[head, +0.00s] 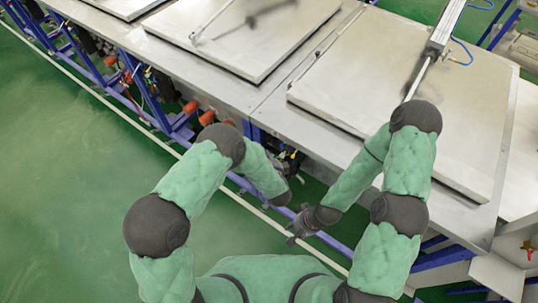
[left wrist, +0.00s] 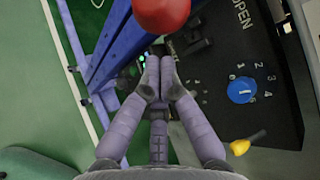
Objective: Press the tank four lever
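In the left wrist view, a red ball knob (left wrist: 160,14) is at the top, just beyond my left gripper (left wrist: 157,62). The gripper's fingers are together with nothing visible between them, and they look apart from the knob. In the head view my left gripper (head: 284,197) is low beside the front edge of the metal tables, partly hidden by its own arm. Several red knobs (head: 190,107) stick out below the table edge. I cannot tell which lever belongs to tank four. My right gripper (head: 298,230) hangs over the floor edge; its fingers are too small to read.
A black panel (left wrist: 215,70) carries a blue numbered dial (left wrist: 241,90), a yellow-tipped lever (left wrist: 246,143) and the word OPEN. Blue frame bars (left wrist: 115,45) run beside the gripper. Large flat lids (head: 440,100) lie on the tables. Green floor (head: 60,150) is clear at left.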

